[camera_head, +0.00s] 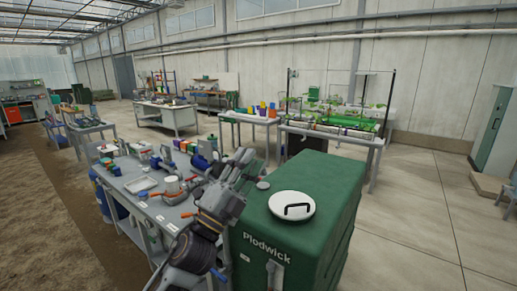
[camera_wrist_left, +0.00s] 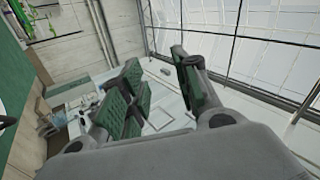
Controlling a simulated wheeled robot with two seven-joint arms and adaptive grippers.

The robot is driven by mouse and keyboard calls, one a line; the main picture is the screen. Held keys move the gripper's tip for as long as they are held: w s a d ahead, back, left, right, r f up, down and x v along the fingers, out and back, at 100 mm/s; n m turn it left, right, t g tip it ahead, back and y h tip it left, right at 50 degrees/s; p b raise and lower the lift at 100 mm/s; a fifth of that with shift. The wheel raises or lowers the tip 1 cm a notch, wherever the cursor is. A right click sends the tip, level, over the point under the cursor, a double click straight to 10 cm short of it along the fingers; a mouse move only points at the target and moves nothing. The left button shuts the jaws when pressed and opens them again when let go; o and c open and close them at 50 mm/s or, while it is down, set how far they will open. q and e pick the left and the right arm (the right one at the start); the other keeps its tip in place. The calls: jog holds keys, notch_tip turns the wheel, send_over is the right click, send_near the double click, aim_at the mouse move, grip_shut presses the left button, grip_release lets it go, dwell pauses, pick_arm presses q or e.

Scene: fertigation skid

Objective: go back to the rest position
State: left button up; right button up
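My left arm rises from the bottom of the head view, and its gripper (camera_head: 246,164) is raised beside the left edge of a green tank (camera_head: 300,240). The gripper overlaps the end of the workbench (camera_head: 140,186) in the picture. In the left wrist view its two green-padded fingers (camera_wrist_left: 158,82) stand apart with nothing between them. That view looks upward past the fingers to a wall and glazing. My right gripper is in neither view.
The green tank, marked "Plodwick", has a white lid (camera_head: 292,206) with a dark handle. The workbench carries a tray (camera_head: 141,184) and several fittings. Plant tables (camera_head: 333,137) stand behind. Open concrete floor (camera_head: 430,215) lies to the right.

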pick_arm(q)
jog(key=w+a+f+n+y, duration=0.3)
jog(key=a+f+n+y, duration=0.8)
jog(key=f+n+y, duration=0.25)
jog(key=s+a+f+n+g+y, duration=0.1)
jog(key=s+a+f+n+g, duration=0.15)
jog(key=f, duration=0.55)
jog(key=s+a+f+n+g+y, duration=0.2)
jog(key=a+f+g, duration=0.1)
jog(key=f, duration=0.4)
jog(key=s+a+f+n+g+h, duration=0.1)
jog(key=s+a+f+n+g, duration=0.1)
jog(key=s+f+g, duration=0.6)
jog(key=s+a+f+n+g, duration=0.1)
jog(key=s+f+n+g, duration=0.15)
jog(key=s+f, duration=1)
jog(key=s+f+m+g, duration=0.1)
jog(key=s+f, duration=0.1)
jog(key=f, duration=1.4)
jog(key=s+f+g, duration=0.1)
jog(key=s+f, duration=0.1)
jog(key=f, duration=1.3)
jog(key=s+a+f, duration=0.2)
jog(key=s+f, duration=0.8)
jog(key=s, duration=0.1)
jog(key=s+a+f, duration=0.3)
jog(key=s+f, duration=0.7)
jog(key=shift+s+g, duration=0.4)
